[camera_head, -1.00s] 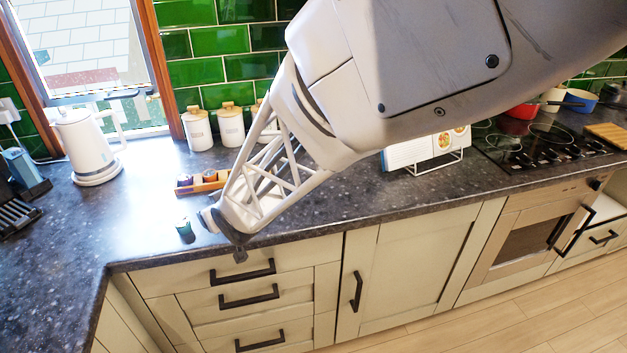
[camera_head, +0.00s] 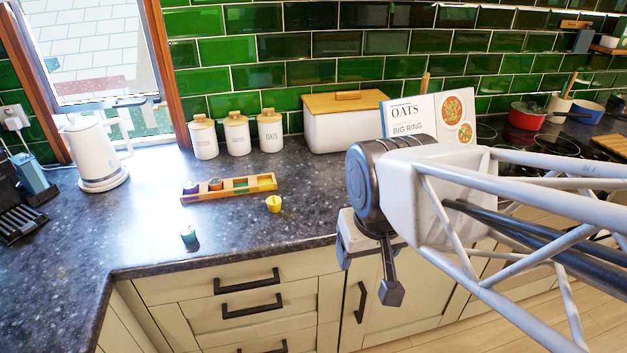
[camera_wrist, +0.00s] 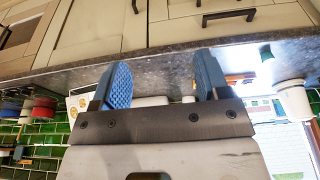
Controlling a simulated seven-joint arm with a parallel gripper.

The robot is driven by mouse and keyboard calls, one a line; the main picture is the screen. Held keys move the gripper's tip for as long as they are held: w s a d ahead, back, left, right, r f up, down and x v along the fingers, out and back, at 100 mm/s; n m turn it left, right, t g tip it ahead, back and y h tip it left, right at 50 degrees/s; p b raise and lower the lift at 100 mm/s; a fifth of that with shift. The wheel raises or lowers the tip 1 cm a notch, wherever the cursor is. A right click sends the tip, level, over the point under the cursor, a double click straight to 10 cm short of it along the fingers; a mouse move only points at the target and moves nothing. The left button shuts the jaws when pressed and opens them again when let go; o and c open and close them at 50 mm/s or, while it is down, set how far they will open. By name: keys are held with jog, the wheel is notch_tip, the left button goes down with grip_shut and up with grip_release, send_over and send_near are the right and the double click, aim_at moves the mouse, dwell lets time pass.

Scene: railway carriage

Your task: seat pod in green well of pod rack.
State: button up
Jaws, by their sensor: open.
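The pod rack (camera_head: 228,191) is a long wooden tray on the counter in the head view. Purple (camera_head: 190,188) and orange (camera_head: 215,184) pods sit in its left wells. The green well (camera_head: 240,184) and a yellow well to its right look empty. A teal-green pod (camera_head: 188,236) stands loose near the counter's front edge, left of the rack's front. A yellow pod (camera_head: 274,204) stands loose in front of the rack's right end. My gripper (camera_head: 368,265) is open and empty, right of both pods, by the counter edge; its blue fingers (camera_wrist: 163,82) show apart in the wrist view.
Three white canisters (camera_head: 237,133), a white bread bin (camera_head: 346,130) and a cookbook (camera_head: 430,115) stand behind. A kettle (camera_head: 92,152) is at the left. The counter between the loose pods is clear.

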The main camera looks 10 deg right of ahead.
jog(key=shift+s+d, duration=0.15)
jog(key=shift+s, duration=0.45)
jog(key=shift+o, duration=0.5)
jog(key=shift+w+r, duration=0.1)
